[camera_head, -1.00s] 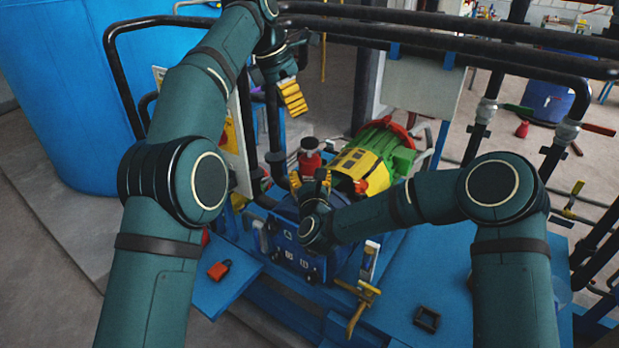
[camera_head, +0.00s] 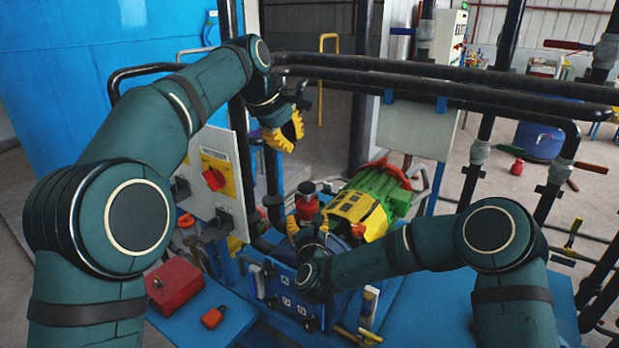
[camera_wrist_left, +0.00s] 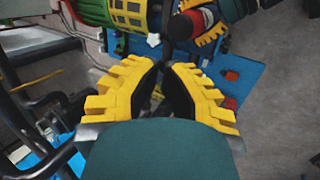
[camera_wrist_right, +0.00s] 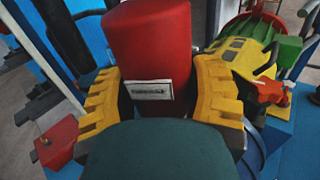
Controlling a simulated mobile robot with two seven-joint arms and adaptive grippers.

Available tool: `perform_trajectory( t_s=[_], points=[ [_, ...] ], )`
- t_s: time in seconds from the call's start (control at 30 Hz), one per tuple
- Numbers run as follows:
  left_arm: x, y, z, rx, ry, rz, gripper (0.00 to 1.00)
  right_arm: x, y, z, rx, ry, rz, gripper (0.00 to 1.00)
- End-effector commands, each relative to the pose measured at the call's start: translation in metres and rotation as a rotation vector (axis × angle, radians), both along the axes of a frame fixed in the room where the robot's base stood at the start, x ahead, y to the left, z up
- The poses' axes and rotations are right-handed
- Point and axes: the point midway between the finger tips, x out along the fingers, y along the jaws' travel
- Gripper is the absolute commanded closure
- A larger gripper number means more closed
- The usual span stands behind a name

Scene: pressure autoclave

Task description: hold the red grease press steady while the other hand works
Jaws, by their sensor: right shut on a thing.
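The red grease press (camera_head: 307,206) stands upright beside the yellow-green motor, above the blue pump housing. My right gripper (camera_head: 307,228) is shut around it. In the right wrist view the press (camera_wrist_right: 150,50) fills the space between the yellow fingers (camera_wrist_right: 160,90), with a small label on its front. In the left wrist view the press (camera_wrist_left: 190,22) shows at the top, beyond my left fingers. My left gripper (camera_head: 289,131) is higher up, empty and apart from the press. Its fingertips (camera_wrist_left: 163,66) have a narrow gap between them.
The yellow-green motor (camera_head: 368,200) lies right of the press. A panel with a red switch (camera_head: 213,175) stands at left. A red box (camera_head: 173,285) and a red padlock (camera_head: 213,316) rest on the blue base. Black pipes (camera_head: 440,75) cross behind my arms.

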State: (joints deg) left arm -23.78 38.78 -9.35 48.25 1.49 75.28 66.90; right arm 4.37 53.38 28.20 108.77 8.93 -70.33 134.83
Motion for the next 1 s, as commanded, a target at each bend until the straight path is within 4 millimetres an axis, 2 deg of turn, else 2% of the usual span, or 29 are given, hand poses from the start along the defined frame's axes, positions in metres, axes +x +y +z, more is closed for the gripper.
perform_trajectory(
  t_s=[0.6,0.8,1.0],
  points=[
    [-0.034,-0.001,0.016,0.43,-0.614,-0.91,1.0,0.0,0.0,0.0,0.0,0.0,0.0,0.88],
    [-0.045,-0.004,0.017,0.562,-0.75,-1.112,1.0,0.0,0.0,0.0,0.0,0.0,0.0,0.88],
    [-0.05,-0.004,0.018,0.625,-0.805,-1.197,1.0,0.0,0.0,0.0,0.0,0.0,0.0,0.88]
  ],
)
